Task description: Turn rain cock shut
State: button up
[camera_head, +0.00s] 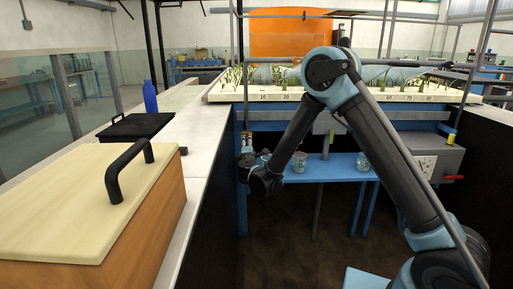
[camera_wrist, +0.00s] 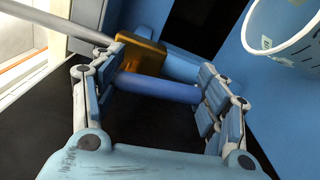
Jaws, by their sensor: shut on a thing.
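In the wrist view, a cock with a brass-coloured body (camera_wrist: 140,56) and a blue lever handle (camera_wrist: 158,88) sits between the fingers of my gripper (camera_wrist: 160,68). The blue handle spans crosswise from the left finger to the right finger, and the gripper is shut on it. A grey pipe (camera_wrist: 60,22) runs in from the upper left toward the brass body. In the head view, my arm reaches down to the blue frame left of the low shelf. The cock cannot be made out clearly there, behind my wrist.
A white cup-like vessel (camera_wrist: 285,35) stands close at the right in the wrist view.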

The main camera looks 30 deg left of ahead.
jog(key=shift+f+m, duration=0.15)
jog(key=shift+m, duration=0.75)
jog(key=o, duration=1.5)
jog(key=shift+o, duration=0.2)
jog(key=shift+s, duration=0.1)
jog(key=shift+a, duration=0.1)
jog(key=shift+s, duration=0.1)
jog(key=v, duration=1.2)
